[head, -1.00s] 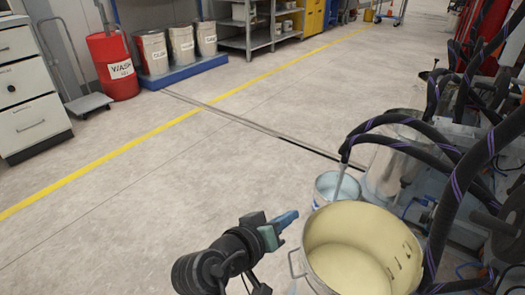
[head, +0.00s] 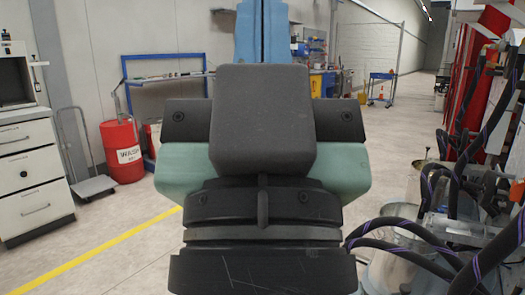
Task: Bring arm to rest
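My gripper (head: 262,28) fills the middle of the head view, very close to the camera and pointing up. Its dark body and green-grey side parts show large. The blue finger part runs up to the top edge of the picture, where the tips are cut off. No object shows at the visible part of the fingers.
The coater's black hoses (head: 465,235) and red frame (head: 487,75) stand on the right. A red waste drum (head: 122,150), a hand cart (head: 92,187) and a drawer cabinet (head: 30,175) stand at left. Floor with a yellow line (head: 105,250) is open at lower left.

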